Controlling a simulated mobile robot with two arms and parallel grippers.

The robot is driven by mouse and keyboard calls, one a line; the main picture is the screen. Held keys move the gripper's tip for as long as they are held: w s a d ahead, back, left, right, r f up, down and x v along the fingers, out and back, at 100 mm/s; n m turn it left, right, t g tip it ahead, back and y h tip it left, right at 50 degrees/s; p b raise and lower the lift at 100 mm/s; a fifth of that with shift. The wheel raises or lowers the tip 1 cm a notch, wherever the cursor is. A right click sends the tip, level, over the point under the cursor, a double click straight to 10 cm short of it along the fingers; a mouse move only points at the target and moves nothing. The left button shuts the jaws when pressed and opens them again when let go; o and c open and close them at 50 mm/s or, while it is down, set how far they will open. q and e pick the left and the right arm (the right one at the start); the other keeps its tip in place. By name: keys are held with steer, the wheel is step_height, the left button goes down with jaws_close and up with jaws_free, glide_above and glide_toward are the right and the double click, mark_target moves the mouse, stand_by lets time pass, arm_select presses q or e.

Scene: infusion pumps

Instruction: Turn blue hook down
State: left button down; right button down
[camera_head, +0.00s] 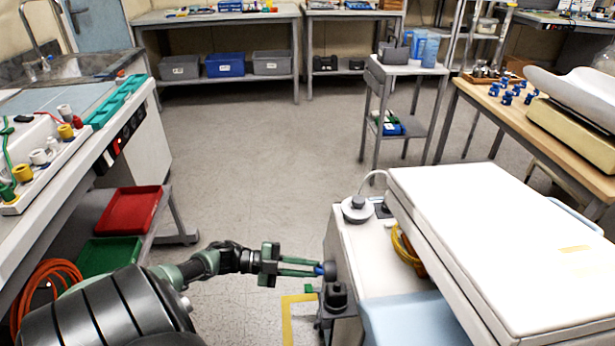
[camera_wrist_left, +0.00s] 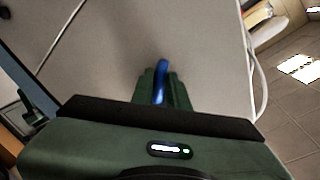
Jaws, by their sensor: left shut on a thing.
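The blue hook (camera_wrist_left: 161,72) sits on the side face of the white cabinet and stands up between my left gripper's fingers in the left wrist view. In the head view only a small blue bit (camera_head: 318,270) of it shows at the fingertips. My left gripper (camera_head: 312,268) reaches in from the left, level, and its green fingers are shut on the hook. In the left wrist view the gripper (camera_wrist_left: 160,92) hides the lower part of the hook. My right gripper is not in view.
The cabinet (camera_head: 352,245) carries a round grey-white device (camera_head: 357,208) and stands beside a large white-topped unit (camera_head: 500,240). A black fixture (camera_head: 336,296) is just below the gripper. Red (camera_head: 130,210) and green (camera_head: 107,256) trays are at left. The floor beyond is clear.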

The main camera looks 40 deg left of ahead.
arm_select(q)
steer(key=shift+s+d+f+n+h+b, duration=0.1)
steer(key=shift+d+f+n+h+b, duration=0.15)
steer(key=shift+n, duration=0.65)
steer(key=shift+s+f+n+h+b, duration=0.15)
steer(key=shift+n+h+b, duration=0.15)
steer(key=shift+n, duration=0.6)
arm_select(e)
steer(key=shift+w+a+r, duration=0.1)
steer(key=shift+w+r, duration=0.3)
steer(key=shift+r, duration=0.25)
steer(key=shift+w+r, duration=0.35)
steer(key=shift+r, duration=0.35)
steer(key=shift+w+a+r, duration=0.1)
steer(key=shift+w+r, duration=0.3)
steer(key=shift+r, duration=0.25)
arm_select(q)
steer(key=c, duration=1.4)
jaws_free()
steer(key=v, duration=0.7)
steer(key=shift+s+a, duration=0.25)
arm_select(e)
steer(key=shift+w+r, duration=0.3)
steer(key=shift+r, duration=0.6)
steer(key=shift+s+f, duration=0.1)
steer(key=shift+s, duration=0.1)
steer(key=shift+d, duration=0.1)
